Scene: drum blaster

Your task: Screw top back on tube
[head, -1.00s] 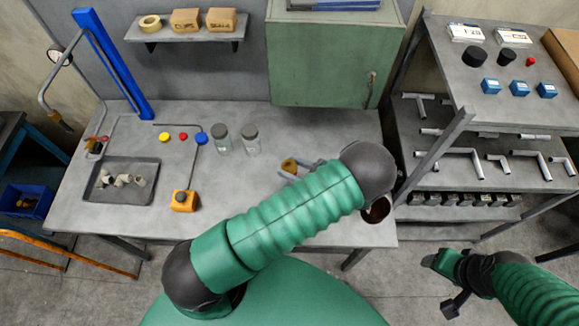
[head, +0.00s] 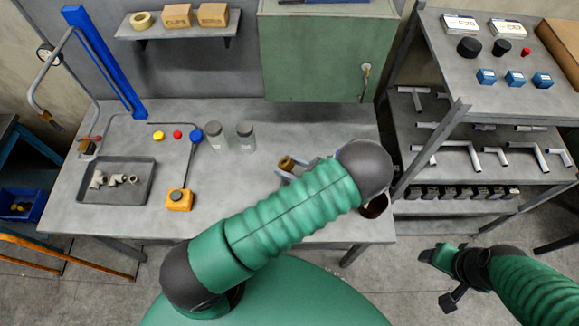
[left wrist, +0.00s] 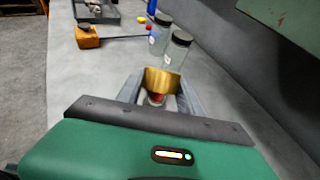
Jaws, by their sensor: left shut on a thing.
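My left gripper (head: 288,170) is shut on a brass-coloured cylindrical piece (head: 286,162), low over the right part of the grey table. In the left wrist view the brass piece (left wrist: 163,82) sits between the two grey fingers (left wrist: 158,95), with a small red and whitish part showing below it. I cannot tell whether this piece is the top, and no tube is clearly visible. My left forearm hides part of the table. My right gripper (head: 441,280) hangs empty over the floor at the lower right, its fingers apart.
A grey tray (head: 150,180) with pipe fittings and an orange box (head: 179,200) lie to the left. A shelf rack (head: 470,110) stands on the right.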

